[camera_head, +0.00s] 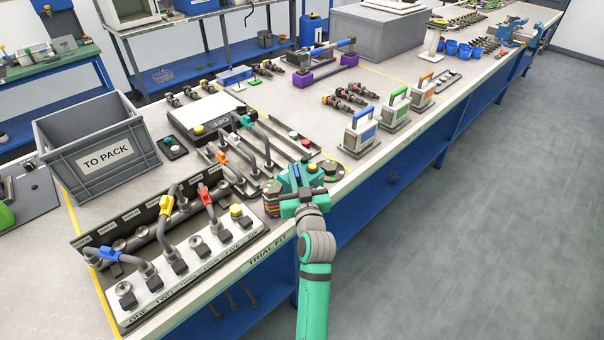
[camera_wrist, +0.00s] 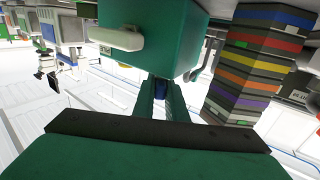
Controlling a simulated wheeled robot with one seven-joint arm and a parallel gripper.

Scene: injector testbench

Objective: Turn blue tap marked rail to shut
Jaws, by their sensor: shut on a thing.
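My gripper (camera_head: 297,192) is at the front edge of the bench, right of the stacked coloured discs.
The stack of coloured discs (camera_wrist: 258,65) stands close to the right of my fingers in the wrist view. The injector rack (camera_head: 185,270) is at front left, a grey "TO PACK" crate (camera_head: 98,150) behind it. Handled testers (camera_head: 360,135) stand to the right. The floor (camera_head: 480,220) is clear.

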